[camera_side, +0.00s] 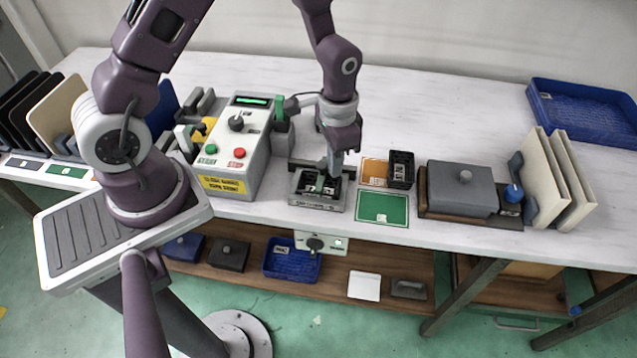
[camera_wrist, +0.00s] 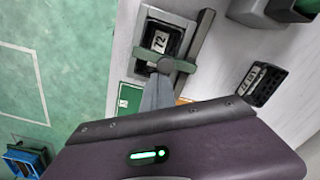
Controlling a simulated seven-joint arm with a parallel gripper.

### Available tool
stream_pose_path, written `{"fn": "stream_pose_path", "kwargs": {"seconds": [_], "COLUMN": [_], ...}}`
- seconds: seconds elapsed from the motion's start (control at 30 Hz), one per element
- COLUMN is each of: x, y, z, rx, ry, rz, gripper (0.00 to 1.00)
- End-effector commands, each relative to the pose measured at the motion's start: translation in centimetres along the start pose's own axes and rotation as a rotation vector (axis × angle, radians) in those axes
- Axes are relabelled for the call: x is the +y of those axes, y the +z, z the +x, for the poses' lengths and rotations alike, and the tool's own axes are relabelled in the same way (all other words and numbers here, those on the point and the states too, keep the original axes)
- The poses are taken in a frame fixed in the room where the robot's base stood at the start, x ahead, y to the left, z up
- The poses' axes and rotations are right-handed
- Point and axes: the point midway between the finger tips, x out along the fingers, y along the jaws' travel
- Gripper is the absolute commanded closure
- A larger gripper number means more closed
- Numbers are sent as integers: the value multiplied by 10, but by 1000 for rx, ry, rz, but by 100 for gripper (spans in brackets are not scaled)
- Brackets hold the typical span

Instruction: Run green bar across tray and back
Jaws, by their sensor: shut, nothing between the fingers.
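My gripper (camera_side: 334,170) is shut and points down over a small grey fixture (camera_side: 316,207) at the bench's front edge. In the wrist view, my shut fingertips (camera_wrist: 163,72) are at a dark green bar (camera_wrist: 184,66), close to a round grey knob. The bar lies across the lower end of a black tray (camera_wrist: 152,38) with a label that reads like 72. The tray also shows in the side view (camera_side: 310,184), partly hidden by my gripper. Whether my fingertips touch the bar or knob is unclear.
To the right are a green card (camera_side: 383,208), an orange card (camera_side: 374,171), a second black tray (camera_side: 401,169) and a grey lidded box (camera_side: 462,188). The bench behind is clear.

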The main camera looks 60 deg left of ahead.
Motion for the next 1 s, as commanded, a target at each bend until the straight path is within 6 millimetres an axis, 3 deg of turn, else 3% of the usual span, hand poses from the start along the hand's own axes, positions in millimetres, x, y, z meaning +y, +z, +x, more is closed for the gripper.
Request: {"fn": "stream_pose_path", "kwargs": {"seconds": [1.0], "x": [-21], "y": [36], "z": [0], "rx": [-1], "ry": [0], "rz": [0], "gripper": [100]}}
